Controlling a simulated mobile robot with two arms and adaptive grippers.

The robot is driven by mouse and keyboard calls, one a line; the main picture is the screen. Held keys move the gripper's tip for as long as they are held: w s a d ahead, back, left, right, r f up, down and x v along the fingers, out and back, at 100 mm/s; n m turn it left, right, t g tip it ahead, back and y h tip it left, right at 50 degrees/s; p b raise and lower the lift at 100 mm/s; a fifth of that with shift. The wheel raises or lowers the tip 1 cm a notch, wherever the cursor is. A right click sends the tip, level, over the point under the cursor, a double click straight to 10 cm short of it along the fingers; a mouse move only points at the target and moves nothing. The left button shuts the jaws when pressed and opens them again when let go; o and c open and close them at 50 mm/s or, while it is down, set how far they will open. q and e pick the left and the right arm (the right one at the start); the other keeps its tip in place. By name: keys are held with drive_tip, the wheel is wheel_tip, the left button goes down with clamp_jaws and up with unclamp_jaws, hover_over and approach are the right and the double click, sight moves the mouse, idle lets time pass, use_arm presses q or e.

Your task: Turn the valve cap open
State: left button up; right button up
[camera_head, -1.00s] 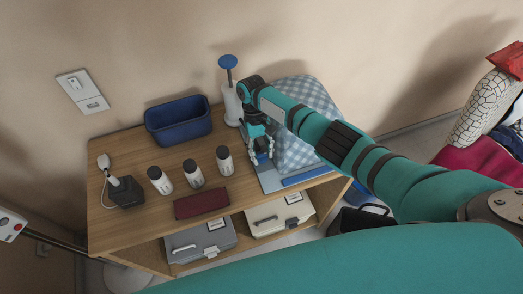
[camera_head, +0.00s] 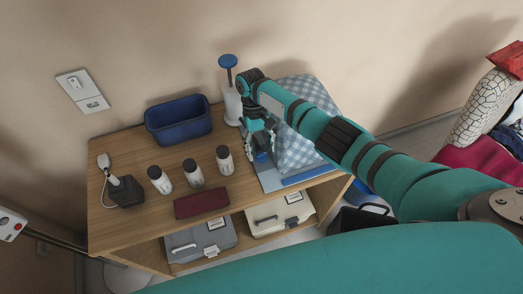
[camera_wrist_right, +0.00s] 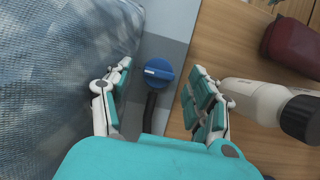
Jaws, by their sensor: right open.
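The valve cap (camera_wrist_right: 159,72) is a round blue knob with a white mark across it, on a grey and blue board (camera_wrist_right: 160,28) in the right wrist view. A dark stem or pipe runs from it toward my palm. My right gripper (camera_wrist_right: 161,74) is open, with one finger on each side of the cap and visible gaps between. In the head view my right gripper (camera_head: 262,152) points down over the board (camera_head: 270,181), and the blue cap (camera_head: 262,157) shows between its fingers. My left gripper is not in view.
A checked cushion (camera_head: 298,150) stands close beside the gripper. Several dark-capped bottles (camera_head: 194,175), a dark red case (camera_head: 201,204), a blue bin (camera_head: 178,122) and a blue-topped holder (camera_head: 231,100) share the wooden table (camera_head: 120,232).

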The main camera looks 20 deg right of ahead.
drive_tip(key=v, duration=1)
drive_tip(key=shift+r, duration=0.1)
